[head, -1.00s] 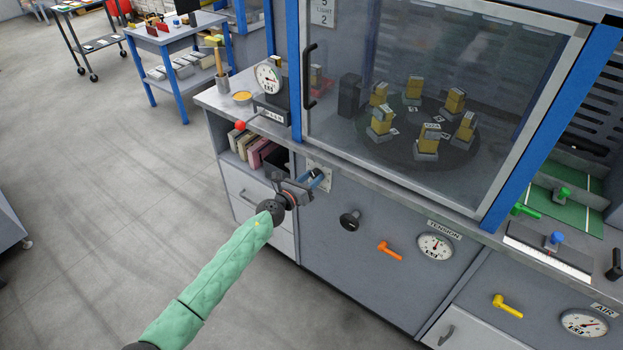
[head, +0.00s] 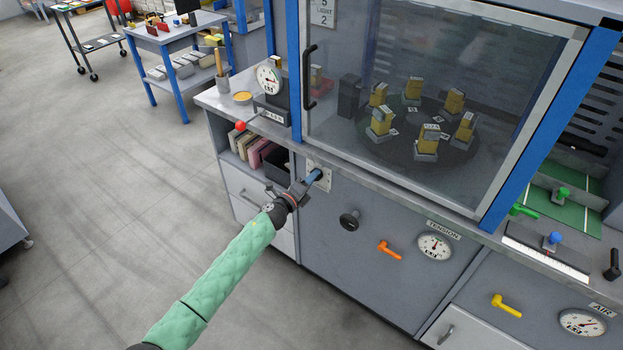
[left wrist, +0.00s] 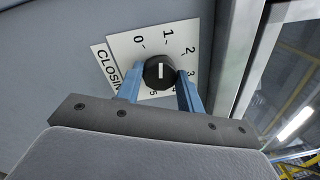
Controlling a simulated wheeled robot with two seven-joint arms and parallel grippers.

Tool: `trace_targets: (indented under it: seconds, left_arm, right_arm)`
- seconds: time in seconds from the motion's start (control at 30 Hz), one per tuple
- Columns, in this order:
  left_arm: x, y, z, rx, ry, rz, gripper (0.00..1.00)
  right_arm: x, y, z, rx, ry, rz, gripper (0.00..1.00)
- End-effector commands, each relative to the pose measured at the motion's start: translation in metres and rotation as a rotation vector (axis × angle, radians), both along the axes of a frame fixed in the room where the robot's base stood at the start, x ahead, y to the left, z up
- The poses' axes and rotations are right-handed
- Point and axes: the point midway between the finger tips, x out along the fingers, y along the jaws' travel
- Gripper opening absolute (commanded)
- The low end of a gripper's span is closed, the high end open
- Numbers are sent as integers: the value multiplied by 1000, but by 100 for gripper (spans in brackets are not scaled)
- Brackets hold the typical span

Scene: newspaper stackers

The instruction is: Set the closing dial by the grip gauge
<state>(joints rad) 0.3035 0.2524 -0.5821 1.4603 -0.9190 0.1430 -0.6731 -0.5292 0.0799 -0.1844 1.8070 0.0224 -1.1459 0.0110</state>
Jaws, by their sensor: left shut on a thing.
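The closing dial (left wrist: 159,72) is a round black knob with a white line on a white plate with numbers and a partly hidden "CLOSIN…" label (left wrist: 106,67). Its line points up in the left wrist view, close to the 1. My left gripper (head: 315,177) is shut on the dial, with one blue finger on each side of it; in the left wrist view the fingers (left wrist: 159,88) cover part of the plate. A white round gauge (head: 268,77) with a dark needle stands on the counter at the left; its small label is unreadable. My right gripper is not in view.
A red-ball lever (head: 240,126) sticks out below the white gauge. A glass hood (head: 430,60) stands above the counter. A black knob (head: 349,220), an orange handle (head: 390,251) and the TENSION gauge (head: 435,247) are on the front panel.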

Motion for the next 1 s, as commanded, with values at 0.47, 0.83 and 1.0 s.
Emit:
trace_targets:
  seconds: [0.47,0.83,1.0]
  left_arm:
    - [0,0,-1,-319,234,2,15]
    - [0,0,-1,-441,322,2,15]
    - [0,0,-1,-457,333,2,15]
  right_arm:
    - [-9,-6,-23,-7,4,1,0]
    - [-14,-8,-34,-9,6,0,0]
    - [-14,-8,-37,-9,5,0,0]
